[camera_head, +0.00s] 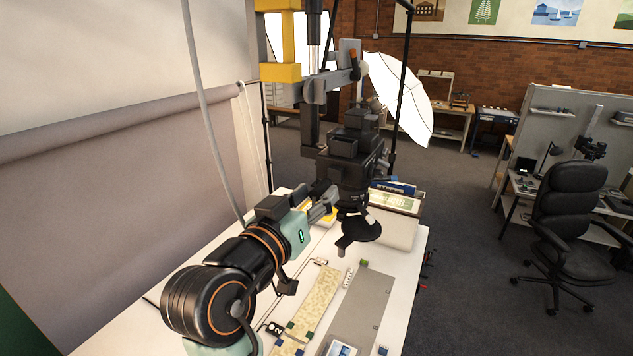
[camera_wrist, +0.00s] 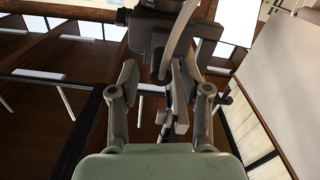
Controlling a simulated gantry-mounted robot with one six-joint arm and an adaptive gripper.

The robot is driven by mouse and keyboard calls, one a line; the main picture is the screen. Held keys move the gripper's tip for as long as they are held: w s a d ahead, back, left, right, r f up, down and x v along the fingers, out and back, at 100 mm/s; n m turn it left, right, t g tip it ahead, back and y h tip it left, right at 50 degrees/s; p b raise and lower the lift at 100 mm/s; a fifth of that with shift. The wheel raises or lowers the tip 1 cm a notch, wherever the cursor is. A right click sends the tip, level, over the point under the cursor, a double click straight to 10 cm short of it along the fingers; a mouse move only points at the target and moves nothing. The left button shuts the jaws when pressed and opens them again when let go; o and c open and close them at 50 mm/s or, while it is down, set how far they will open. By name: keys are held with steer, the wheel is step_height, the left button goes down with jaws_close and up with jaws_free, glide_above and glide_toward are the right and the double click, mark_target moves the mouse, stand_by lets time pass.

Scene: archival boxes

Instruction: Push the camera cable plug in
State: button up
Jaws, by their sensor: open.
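The camera (camera_head: 348,172) is a black boxy body on the vertical column, above the white table; its dark underside is at the top of the wrist view (camera_wrist: 150,22). My gripper (camera_head: 326,198) is at the camera's left side, fingers toward it. In the wrist view my gripper (camera_wrist: 158,85) is open, with a finger on each side. A grey cable (camera_wrist: 180,38) curves down from the top there, its dark lower end between or behind the fingers. That end may be the plug; I cannot tell how it sits in the socket or whether the fingers touch it.
The white table (camera_head: 408,275) bears a beige strip (camera_head: 316,300), a grey panel (camera_head: 360,312) and a white power strip (camera_head: 349,276). A grey cable (camera_head: 198,90) hangs at the left, near my arm.

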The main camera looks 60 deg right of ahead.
steer(key=shift+d, duration=1.35)
jaws_close()
